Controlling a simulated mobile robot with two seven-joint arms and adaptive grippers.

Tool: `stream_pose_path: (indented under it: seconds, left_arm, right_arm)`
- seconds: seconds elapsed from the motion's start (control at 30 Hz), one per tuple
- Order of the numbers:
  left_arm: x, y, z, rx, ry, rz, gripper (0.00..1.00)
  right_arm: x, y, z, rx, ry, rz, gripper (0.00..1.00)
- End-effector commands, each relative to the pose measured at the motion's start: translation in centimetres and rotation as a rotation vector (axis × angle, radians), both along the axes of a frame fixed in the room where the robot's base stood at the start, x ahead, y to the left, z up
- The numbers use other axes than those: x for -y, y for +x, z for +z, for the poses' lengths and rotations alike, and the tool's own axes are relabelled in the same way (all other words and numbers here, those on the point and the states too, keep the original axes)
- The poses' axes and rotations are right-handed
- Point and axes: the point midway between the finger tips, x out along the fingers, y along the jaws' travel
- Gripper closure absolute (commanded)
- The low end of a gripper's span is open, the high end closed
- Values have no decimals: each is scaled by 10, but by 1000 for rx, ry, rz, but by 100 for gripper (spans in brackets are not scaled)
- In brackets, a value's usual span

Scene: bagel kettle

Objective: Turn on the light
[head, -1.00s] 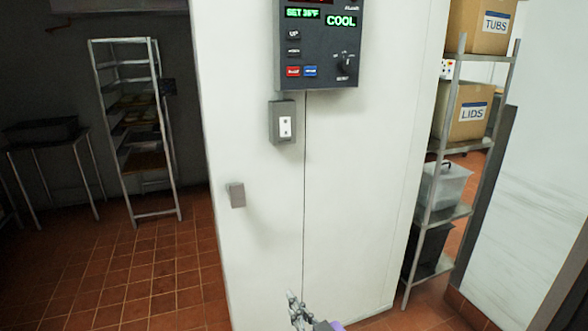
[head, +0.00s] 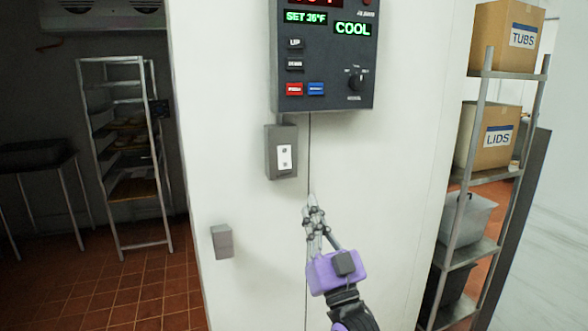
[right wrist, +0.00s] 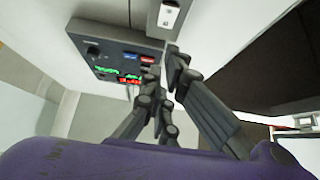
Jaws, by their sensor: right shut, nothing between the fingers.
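A grey switch box with a white rocker plate (head: 285,158) is fixed on the white wall panel, below the control panel. It also shows in the right wrist view (right wrist: 170,14), at the top edge. My right gripper (head: 313,202) has a purple body and grey fingers, and it is shut and empty. Its fingertips are below and a little right of the switch in the head view, apart from it. In the right wrist view the fingertips (right wrist: 166,68) point up toward the switch box. My left gripper is not in view.
A dark control panel (head: 325,55) with buttons, a knob and a green "COOL" display is above the switch. A small grey block (head: 222,241) sticks out lower left. A shelf (head: 474,250) with boxes stands right; a wire rack (head: 107,150) stands in the dark room left.

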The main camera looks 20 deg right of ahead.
Motion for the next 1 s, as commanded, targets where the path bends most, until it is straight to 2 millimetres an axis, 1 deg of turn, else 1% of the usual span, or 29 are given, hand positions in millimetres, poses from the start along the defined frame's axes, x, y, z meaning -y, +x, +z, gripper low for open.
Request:
stream_pose_path:
  seconds: [0.13, 0.27, 0.37, 0.6, 0.77, 0.8, 0.9, 1.0]
  left_arm:
    - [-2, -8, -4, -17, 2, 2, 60]
    - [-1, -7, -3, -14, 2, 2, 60]
    - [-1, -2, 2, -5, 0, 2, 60]
    - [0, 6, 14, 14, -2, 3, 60]
    - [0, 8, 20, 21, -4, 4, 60]
    - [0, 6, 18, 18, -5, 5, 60]
    - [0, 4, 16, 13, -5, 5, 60]
    - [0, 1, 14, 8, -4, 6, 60]
  right_arm:
    - [0, 0, 0, -1, 0, 0, 100]
    - [0, 5, 5, 0, -1, 1, 100]
    - [-1, 15, 14, 2, -1, 1, 100]
    - [-3, 55, 47, 3, -1, 1, 100]
    - [-3, 81, 67, 2, -1, 1, 100]
    - [-4, 88, 63, -3, -1, 2, 100]
    - [-4, 103, 59, -4, -2, 0, 100]
    - [-4, 112, 57, -3, -1, 2, 100]
